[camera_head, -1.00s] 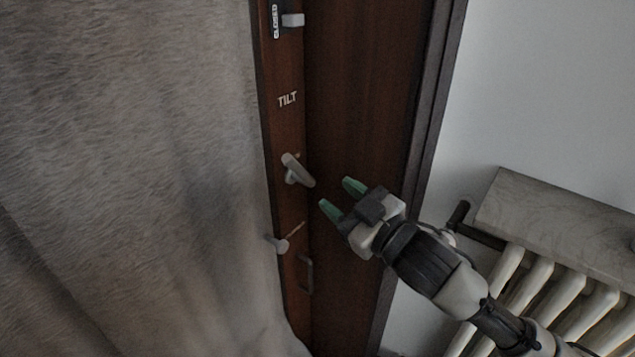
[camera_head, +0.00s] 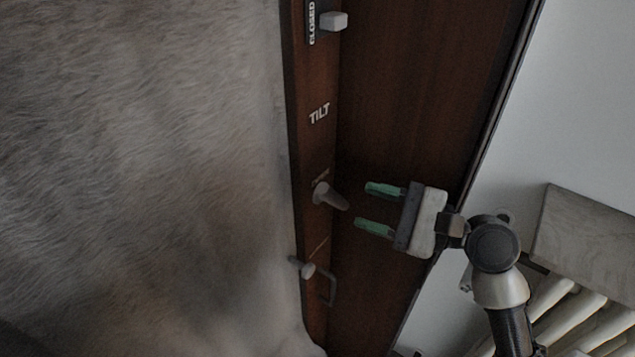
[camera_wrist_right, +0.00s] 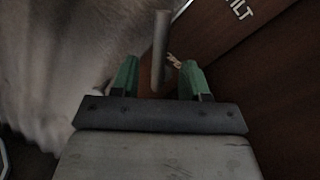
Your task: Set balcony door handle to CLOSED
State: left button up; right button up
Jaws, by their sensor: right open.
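The grey door handle (camera_head: 330,196) sits on the narrow dark wood frame of the balcony door (camera_head: 420,90), under the word TILT (camera_head: 319,113). Its lever points out to the lower right. The CLOSED label (camera_head: 311,24) is at the top of the frame. My right gripper (camera_head: 370,207) is open, with green fingertips pointing left, just right of the lever's end. In the right wrist view the lever (camera_wrist_right: 159,55) stands between the two green fingers (camera_wrist_right: 155,82), with gaps on both sides. My left gripper is not in view.
A grey-white knob (camera_head: 334,21) sits beside the CLOSED label. A second knob (camera_head: 306,269) and a thin pull (camera_head: 329,286) are below the handle. A radiator (camera_head: 545,300) stands under a ledge (camera_head: 590,230) at the lower right.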

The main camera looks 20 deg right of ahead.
aim_at(337, 197)
jog(key=p+x, duration=0.2)
jog(key=x, duration=0.5)
jog(key=shift+w+a+r, duration=0.1)
jog(key=shift+w+a, duration=0.15)
jog(key=shift+a, duration=0.05)
jog(key=shift+w+a, duration=0.35)
jog(key=shift+a, duration=0.1)
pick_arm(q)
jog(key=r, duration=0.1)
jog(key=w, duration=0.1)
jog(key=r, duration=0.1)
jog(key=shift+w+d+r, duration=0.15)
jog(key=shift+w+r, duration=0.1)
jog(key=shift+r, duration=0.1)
pick_arm(e)
jog(key=shift+c, duration=0.6)
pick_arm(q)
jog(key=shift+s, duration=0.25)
pick_arm(e)
grip_shut()
